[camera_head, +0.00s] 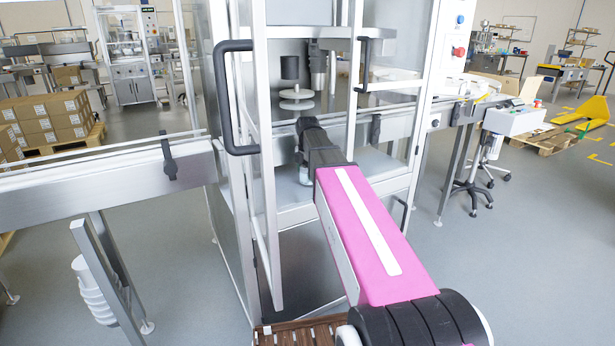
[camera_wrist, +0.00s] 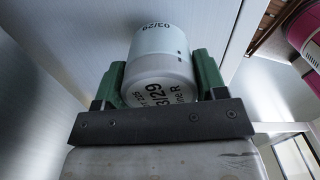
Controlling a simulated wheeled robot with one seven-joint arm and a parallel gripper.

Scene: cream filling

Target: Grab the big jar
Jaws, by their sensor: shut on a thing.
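A white jar (camera_wrist: 160,42) with black print reading "03/29" is in the wrist view, between the two green fingers of my gripper (camera_wrist: 160,78). The fingers are shut on the jar, one on each side. More print shows on its part nearer the camera, and the dark gripper bar hides its near edge. In the head view my arm reaches through the open front of the metal-framed machine. My gripper (camera_head: 303,160) is mostly hidden there by the dark wrist, and only a small pale part shows beneath it, too small to identify.
The machine's frame posts and black door handle (camera_head: 232,98) stand close to my arm. A conveyor (camera_head: 110,188) runs to the left. Stacked boxes (camera_head: 45,120) stand far left.

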